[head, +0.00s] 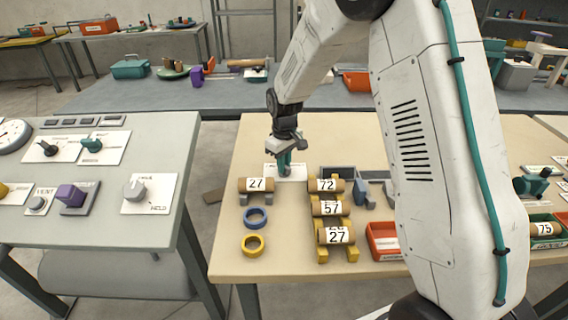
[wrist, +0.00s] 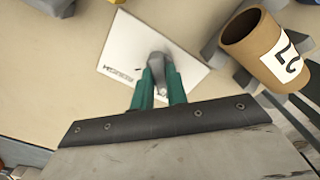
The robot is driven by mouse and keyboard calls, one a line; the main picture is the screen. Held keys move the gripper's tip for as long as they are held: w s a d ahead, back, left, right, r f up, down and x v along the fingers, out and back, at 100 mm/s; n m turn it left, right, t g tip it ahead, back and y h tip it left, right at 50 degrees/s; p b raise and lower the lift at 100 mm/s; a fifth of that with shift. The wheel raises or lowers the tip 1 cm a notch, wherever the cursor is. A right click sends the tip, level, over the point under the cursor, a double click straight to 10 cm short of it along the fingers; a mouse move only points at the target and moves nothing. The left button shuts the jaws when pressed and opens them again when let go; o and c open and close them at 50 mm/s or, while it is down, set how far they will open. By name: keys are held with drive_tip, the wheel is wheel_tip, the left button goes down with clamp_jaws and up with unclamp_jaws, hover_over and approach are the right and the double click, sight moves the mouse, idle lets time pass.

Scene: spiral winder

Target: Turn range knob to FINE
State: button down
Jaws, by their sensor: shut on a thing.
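A white plate (wrist: 192,62) lies flat on the beige table, with a small dark printed label at its left that I cannot read. A grey knob (wrist: 159,62) stands on it. My gripper (wrist: 160,80) points down over the plate, its green fingers shut on the knob from both sides. In the head view my gripper (head: 285,165) covers the knob, and part of the white plate (head: 297,172) shows beside the fingers. The fingers hide much of the knob, so I cannot tell which mark it points at.
A cardboard tube marked 27 (head: 257,185) lies just in front of the plate; it is close at right in the wrist view (wrist: 262,40). More numbered tubes (head: 331,208) rest on yellow supports. Blue (head: 255,217) and yellow rings (head: 252,244) lie nearby. A red bin (head: 383,240) stands right.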

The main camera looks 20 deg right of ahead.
idle(0.3)
drive_tip(key=c, duration=1.4)
unclamp_jaws()
wheel_tip(320, 180, up, 8)
drive_tip(key=shift+f, duration=0.1)
drive_tip(key=s+d+r+m, duration=0.1)
drive_tip(key=s+r, duration=0.4)
drive_tip(key=s, duration=0.7)
drive_tip(key=s+d+r+m+t, duration=0.1)
drive_tip(key=s+r, duration=0.4)
drive_tip(key=s, duration=0.8)
drive_tip(key=s+d+r+m, duration=0.1)
drive_tip(key=s+r+m, duration=0.2)
drive_tip(key=s, duration=1)
wheel_tip(320, 180, up, 2)
drive_tip(key=shift+r+m, duration=0.1)
drive_tip(key=shift+m, duration=0.2)
